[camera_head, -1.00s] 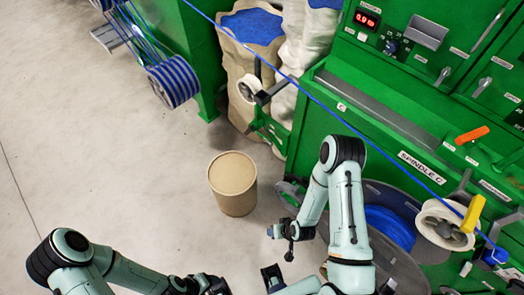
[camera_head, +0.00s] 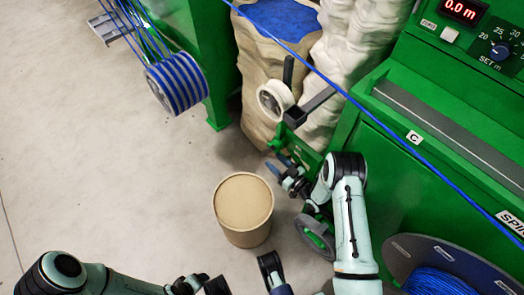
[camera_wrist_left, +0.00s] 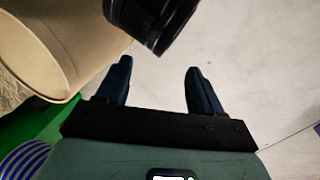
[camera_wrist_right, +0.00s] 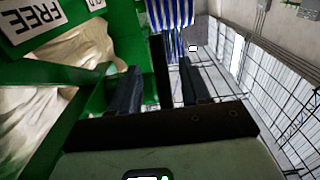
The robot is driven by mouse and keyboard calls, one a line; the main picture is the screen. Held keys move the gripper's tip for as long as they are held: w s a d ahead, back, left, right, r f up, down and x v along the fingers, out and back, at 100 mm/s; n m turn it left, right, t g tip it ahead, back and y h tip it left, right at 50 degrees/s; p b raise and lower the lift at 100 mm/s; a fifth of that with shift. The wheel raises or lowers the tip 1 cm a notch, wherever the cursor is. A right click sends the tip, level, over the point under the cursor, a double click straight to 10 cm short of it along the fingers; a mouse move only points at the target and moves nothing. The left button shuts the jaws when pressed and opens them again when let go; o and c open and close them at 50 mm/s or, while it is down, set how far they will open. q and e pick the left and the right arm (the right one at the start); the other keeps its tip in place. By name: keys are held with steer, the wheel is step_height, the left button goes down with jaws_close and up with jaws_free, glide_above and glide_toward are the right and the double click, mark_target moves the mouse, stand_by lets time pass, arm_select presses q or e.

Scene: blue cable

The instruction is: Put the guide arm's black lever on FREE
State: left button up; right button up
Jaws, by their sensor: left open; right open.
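The guide arm (camera_head: 300,150) is green, with a white pulley (camera_head: 272,100) and a dark bracket. A black lever (camera_head: 288,72) stands up beside the pulley in the head view. My right gripper (camera_head: 282,166) is open, below the pulley, close to the guide arm. In the right wrist view a dark upright bar (camera_wrist_right: 160,62) shows between its open fingers; I cannot tell if it is the lever. A FREE label (camera_wrist_right: 35,22) shows upside down at upper left there. My left gripper (camera_wrist_left: 158,85) is open and empty, beside the brown drum (camera_wrist_left: 40,50).
The brown drum (camera_head: 243,205) stands on the floor left of the guide arm. A blue cable (camera_head: 365,110) runs diagonally above. The green machine (camera_head: 400,180) fills the right; white sacks (camera_head: 350,45) stand behind.

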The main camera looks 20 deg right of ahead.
arm_select(q)
steer(key=w+f, duration=0.1)
steer(key=w+a+f+b, duration=0.1)
steer(key=shift+w+a+t, duration=0.15)
steer(key=shift+w+t, duration=0.2)
steer(key=shift+t, duration=0.05)
arm_select(e)
steer(key=x, duration=0.8)
arm_select(q)
steer(key=shift+r, duration=0.1)
arm_select(e)
jaws_close()
